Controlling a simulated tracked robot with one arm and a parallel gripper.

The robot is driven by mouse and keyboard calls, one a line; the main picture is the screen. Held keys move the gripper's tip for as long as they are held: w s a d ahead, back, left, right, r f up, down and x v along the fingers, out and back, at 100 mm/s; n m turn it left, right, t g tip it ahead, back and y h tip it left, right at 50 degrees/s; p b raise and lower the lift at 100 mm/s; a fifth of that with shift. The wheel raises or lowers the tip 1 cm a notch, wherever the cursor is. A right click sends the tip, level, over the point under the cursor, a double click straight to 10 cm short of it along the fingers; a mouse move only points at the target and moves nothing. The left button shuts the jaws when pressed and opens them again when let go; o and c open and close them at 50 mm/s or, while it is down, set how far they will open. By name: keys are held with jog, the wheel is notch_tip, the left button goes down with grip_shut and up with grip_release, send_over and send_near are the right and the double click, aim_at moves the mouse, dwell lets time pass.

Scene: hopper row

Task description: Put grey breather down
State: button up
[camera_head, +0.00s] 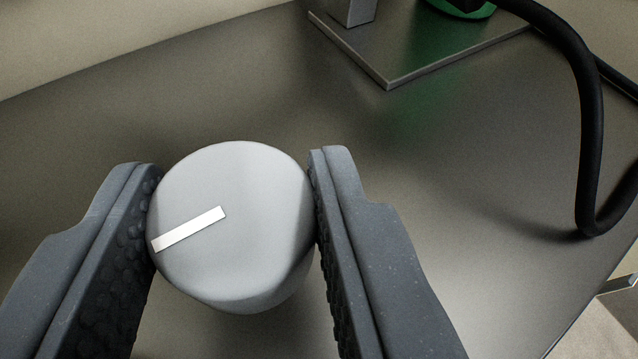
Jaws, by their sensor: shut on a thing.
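The grey breather (245,190) is a light grey round cap with a white bar mark on its top face. My gripper (236,215) is shut on it, with one dark padded finger on its left side and one on its right. The breather shows in the lower middle of the view, over a dark grey metal surface (420,210). Its underside is hidden, so I cannot tell whether it touches the surface.
A metal plate (400,70) with an upright post (360,10) and a green round part (462,8) stands at the top. A black hose (585,110) loops down on the right. The surface between breather and plate is clear. Its edge runs at lower right.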

aim_at(259, 278)
jog(key=shift+w+d+f, duration=0.15)
jog(key=shift+w+f, duration=0.05)
jog(key=shift+f, duration=0.05)
notch_tip(259, 278, down, 3)
jog(key=b, duration=0.2)
jog(key=shift+f+b, duration=0.2)
jog(key=shift+b, duration=0.1)
jog(key=o, duration=1.1)
jog(key=shift+r, duration=0.1)
jog(key=p+v, duration=0.3)
jog(key=v, duration=0.9)
jog(key=shift+r+p, duration=0.15)
jog(key=shift+p, duration=0.25)
